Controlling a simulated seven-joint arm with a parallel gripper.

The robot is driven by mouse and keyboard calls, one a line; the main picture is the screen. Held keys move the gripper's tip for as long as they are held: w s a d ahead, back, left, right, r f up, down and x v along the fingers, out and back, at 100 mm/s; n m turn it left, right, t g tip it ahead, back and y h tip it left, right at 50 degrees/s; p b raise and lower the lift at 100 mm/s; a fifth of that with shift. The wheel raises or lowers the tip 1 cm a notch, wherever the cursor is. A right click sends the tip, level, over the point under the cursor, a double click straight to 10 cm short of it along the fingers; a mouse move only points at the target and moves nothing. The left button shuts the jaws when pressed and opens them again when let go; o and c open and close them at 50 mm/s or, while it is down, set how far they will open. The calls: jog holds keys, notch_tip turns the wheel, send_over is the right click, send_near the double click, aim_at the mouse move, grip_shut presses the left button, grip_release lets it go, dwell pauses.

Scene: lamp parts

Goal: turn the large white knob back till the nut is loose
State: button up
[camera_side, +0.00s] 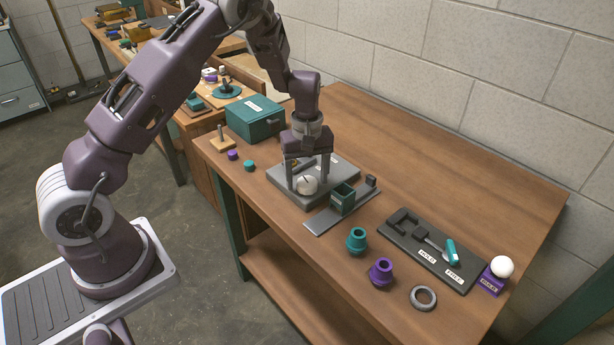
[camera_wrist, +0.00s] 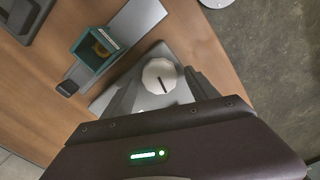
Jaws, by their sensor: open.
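The large white knob (camera_side: 307,185) sits on a grey base plate (camera_side: 285,184) on the workbench. In the wrist view the knob (camera_wrist: 160,77) is round with a ribbed edge and a dark line on its face. My gripper (camera_side: 308,187) points down over the plate, its fingers open at either side of the knob. I cannot tell whether either finger touches it. In the wrist view the gripper body hides the lower part of the plate. The nut cannot be made out in either view.
A teal open box (camera_side: 342,198) on a grey strip stands close to the right of the plate. A teal case (camera_side: 255,117) stands behind left. Teal (camera_side: 356,240) and purple (camera_side: 381,272) collars, a grey ring (camera_side: 423,297) and a tool board (camera_side: 433,254) lie to the right.

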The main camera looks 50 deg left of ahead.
aim_at(307, 181)
notch_tip(307, 181, up, 7)
jog(key=shift+r, duration=0.1)
dwell(0.3)
jog(key=s+d+r+m+t+h, duration=0.1)
jog(key=s+d+r+m, duration=0.2)
jog(key=s+r, duration=0.35)
jog(key=s+d+r+m+t, duration=0.1)
jog(key=s+d+r+m, duration=0.2)
jog(key=r, duration=0.7)
jog(key=s+r+m+t, duration=0.1)
jog(key=s+m, duration=0.1)
jog(key=s, duration=0.4)
jog(key=s+d+r+m+t, duration=0.1)
jog(key=s+m, duration=0.1)
jog(key=s, duration=0.4)
jog(key=s+d+m+t+y, duration=0.1)
jog(key=s+m, duration=0.1)
jog(key=s, duration=0.5)
jog(key=shift+d+r+m+t, duration=0.25)
jog(key=shift+r+m+t, duration=0.05)
jog(key=shift+r+m, duration=0.1)
